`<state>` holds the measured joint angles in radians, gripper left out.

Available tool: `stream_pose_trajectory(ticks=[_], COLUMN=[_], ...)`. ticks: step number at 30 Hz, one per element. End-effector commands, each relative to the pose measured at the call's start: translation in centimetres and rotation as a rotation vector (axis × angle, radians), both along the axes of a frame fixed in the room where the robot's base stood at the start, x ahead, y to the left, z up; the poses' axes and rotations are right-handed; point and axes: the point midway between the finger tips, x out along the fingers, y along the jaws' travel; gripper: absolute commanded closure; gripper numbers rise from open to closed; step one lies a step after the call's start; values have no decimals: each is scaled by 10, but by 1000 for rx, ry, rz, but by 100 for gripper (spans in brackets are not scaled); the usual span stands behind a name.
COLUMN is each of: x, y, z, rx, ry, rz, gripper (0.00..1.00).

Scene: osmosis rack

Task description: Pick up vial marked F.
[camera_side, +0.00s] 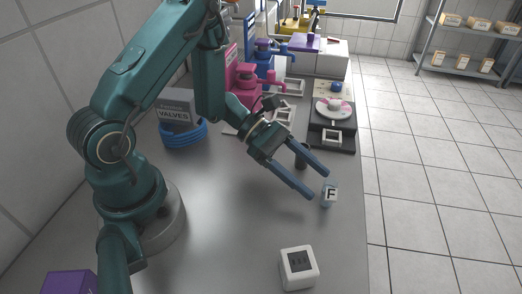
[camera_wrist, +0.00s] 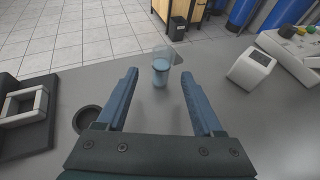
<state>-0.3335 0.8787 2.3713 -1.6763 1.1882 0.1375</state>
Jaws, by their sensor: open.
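The vial marked F (camera_side: 329,194) stands upright on the grey bench near its right edge in the side view. It is a small clear vial with a pale label bearing a black F. In the wrist view the vial (camera_wrist: 161,68) holds bluish liquid, and its label is not visible. My gripper (camera_side: 319,184) is open, with its two blue fingers pointing toward the vial. In the wrist view my gripper (camera_wrist: 158,74) has the vial ahead, roughly between the fingertip lines and slightly beyond them. Nothing is held.
A dark device (camera_side: 332,136) is farther back. The bench around the vial is clear.

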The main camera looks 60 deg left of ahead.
Motion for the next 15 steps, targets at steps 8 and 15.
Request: stream_pose_trajectory(ticks=[8, 15], x=[2, 11], y=[-10, -32], z=[-10, -20], rx=[-8, -7], ry=[20, 20], rz=[6, 4], gripper=[32, 32])
